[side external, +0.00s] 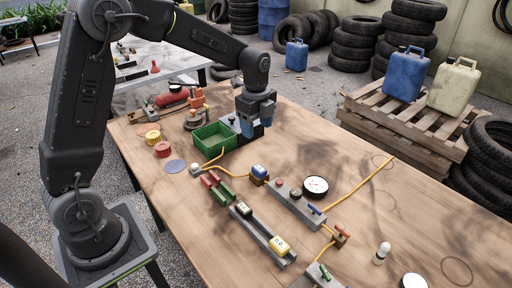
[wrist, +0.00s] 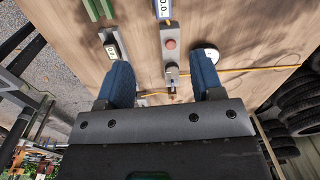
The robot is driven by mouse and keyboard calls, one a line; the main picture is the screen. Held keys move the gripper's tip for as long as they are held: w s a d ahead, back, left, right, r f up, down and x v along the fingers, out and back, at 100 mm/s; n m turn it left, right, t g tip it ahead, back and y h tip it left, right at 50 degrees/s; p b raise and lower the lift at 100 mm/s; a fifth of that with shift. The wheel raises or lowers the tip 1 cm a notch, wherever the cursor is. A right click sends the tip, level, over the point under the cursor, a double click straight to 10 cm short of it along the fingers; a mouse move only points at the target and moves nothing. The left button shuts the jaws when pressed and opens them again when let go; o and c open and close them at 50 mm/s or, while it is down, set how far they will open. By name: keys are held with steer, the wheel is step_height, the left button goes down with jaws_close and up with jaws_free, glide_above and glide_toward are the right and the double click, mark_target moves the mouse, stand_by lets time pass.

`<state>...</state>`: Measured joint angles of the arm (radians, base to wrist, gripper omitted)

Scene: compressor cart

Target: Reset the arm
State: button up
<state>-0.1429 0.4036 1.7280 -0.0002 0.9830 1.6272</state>
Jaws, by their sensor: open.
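My gripper (side external: 247,126) hangs over the wooden table (side external: 330,235) in the side view, its blue fingers pointing down just right of the green bin (side external: 229,141). In the wrist view my gripper (wrist: 163,73) has its two blue fingers spread wide apart with nothing held between them. A grey block with a red button (wrist: 171,43) shows beyond and between the fingertips, apart from them. The spot directly under the fingers is partly hidden by my arm in the side view.
A grey manifold (side external: 297,206) with a gauge (side external: 315,186) and yellow hose lies mid-table. A rail with a yellow block (side external: 279,246), red and green bars (side external: 217,188), and red and yellow discs (side external: 162,149) lie around it. A pallet (side external: 405,125) stands beyond the table.

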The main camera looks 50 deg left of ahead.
steer(key=s+d+r+n+t, duration=0.3)
steer(key=s+d+r+n, duration=0.1)
steer(key=s+r+n, duration=0.7)
steer(key=s+d+n+t, duration=0.2)
steer(key=s+n, duration=0.4)
steer(key=s, duration=0.7)
steer(key=shift+d+f, duration=0.15)
steer(key=shift+d, duration=0.05)
steer(key=shift+c, duration=0.2)
